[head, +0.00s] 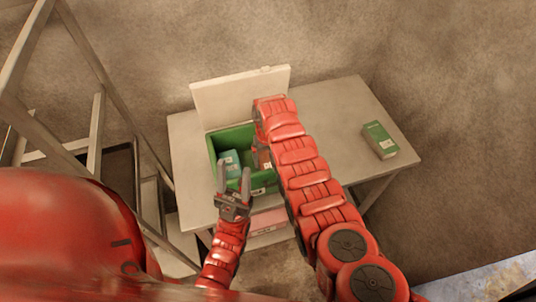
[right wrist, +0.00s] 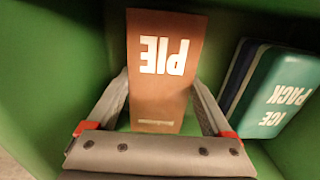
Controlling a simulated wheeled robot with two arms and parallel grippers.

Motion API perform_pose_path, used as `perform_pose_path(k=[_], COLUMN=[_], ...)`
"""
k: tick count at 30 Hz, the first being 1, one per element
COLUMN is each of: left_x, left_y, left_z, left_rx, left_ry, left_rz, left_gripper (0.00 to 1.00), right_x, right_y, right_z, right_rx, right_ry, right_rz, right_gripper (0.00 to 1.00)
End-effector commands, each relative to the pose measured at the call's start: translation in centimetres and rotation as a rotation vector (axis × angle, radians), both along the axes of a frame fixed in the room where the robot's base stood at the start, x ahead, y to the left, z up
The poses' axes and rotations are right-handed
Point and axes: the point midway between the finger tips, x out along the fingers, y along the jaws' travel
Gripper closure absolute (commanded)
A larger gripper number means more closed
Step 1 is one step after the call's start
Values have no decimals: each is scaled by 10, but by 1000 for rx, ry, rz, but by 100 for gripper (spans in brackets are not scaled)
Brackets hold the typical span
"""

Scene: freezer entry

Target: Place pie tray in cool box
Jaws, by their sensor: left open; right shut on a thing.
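The green cool box (head: 233,135) stands on the table with its pale lid (head: 242,96) open at the back. The brown pie tray, lettered PIE, shows in the right wrist view (right wrist: 165,60), surrounded by the box's green walls. My right gripper (right wrist: 162,82) is shut on it, one finger on each side. In the head view my right arm hides most of this gripper and the tray. I cannot tell whether the tray touches the floor of the box. My left gripper (head: 234,178) is open and empty at the box's front side.
A teal ice pack (right wrist: 280,92) is in the box beside the pie tray, with a dark blue item behind it. A green carton (head: 380,140) lies on the table (head: 335,105) at right. A pink box (head: 268,220) is below the tabletop. A metal frame (head: 97,130) stands at left.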

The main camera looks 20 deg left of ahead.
Motion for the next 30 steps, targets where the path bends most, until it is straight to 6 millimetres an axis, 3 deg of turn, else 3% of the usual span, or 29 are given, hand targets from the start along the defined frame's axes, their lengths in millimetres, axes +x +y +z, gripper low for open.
perform_pose_path(k=[11,12,14,24,30], left_x=[0,0,0,0,0], left_y=[0,0,0,0,0], left_z=[-6,-5,-5,4,-6], left_rx=[0,0,0,0,0], left_ry=[0,0,0,0,0], left_rz=[0,0,0,0,0], left_gripper=[50,50,50,50,50], right_x=[1,1,1,0,2], right_y=[0,0,0,1,1], right_z=[-6,-4,-4,5,15], right_rx=[1,1,1,1,3], right_ry=[-2,-2,-2,-1,-5], right_rz=[0,0,0,1,0], right_gripper=[95,10,0,0,0])
